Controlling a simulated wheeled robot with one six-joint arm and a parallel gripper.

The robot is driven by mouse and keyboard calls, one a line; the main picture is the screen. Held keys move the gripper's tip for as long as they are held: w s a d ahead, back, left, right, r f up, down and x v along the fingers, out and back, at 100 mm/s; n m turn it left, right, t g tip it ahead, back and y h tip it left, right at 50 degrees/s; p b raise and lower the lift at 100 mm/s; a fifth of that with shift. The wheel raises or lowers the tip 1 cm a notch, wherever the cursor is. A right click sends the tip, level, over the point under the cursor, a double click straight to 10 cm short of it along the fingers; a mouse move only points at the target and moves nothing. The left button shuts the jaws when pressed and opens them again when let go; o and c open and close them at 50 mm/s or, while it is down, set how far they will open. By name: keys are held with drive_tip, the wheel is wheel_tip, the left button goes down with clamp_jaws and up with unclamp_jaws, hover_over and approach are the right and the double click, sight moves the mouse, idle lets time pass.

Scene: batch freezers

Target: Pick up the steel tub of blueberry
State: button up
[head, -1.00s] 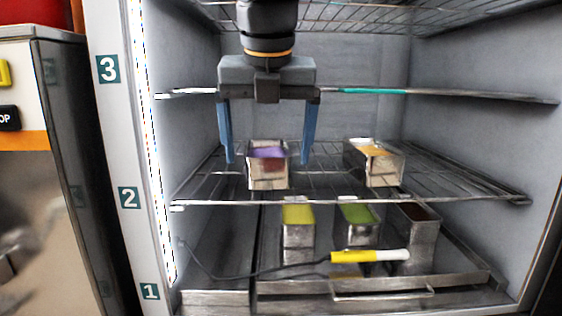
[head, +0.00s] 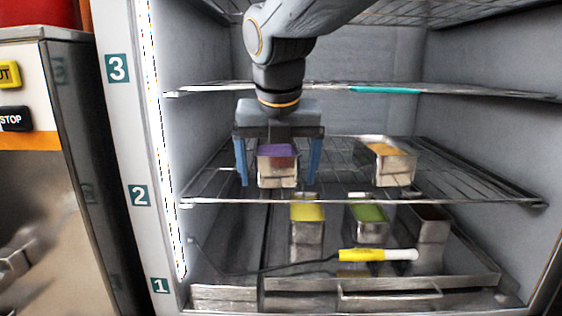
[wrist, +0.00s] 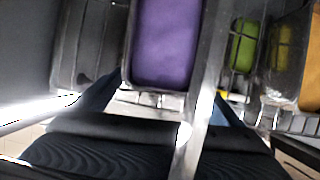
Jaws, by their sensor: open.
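The steel tub of blueberry (head: 278,168), with a purple top, stands upright on the wire shelf marked 2, toward its left side. My gripper (head: 279,176) is open, with one blue finger on each side of this tub. In the head view the fingers appear apart from its walls. In the wrist view the purple filling (wrist: 167,42) fills the upper middle, just beyond my gripper (wrist: 160,100). I cannot tell how far down the tub walls the fingertips reach.
A steel tub with orange filling (head: 389,163) stands on the same shelf to the right. Tubs with yellow (head: 307,213), green (head: 370,214) and dark red (head: 432,214) fillings stand below, behind a yellow-and-white handled tool (head: 378,255). The shelf above (head: 460,93) is close to my arm.

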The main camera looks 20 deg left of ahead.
drive_tip(key=c, duration=1.3)
drive_tip(key=shift+r, duration=0.1)
drive_tip(key=shift+c, duration=0.9)
drive_tip(key=shift+r, duration=0.15)
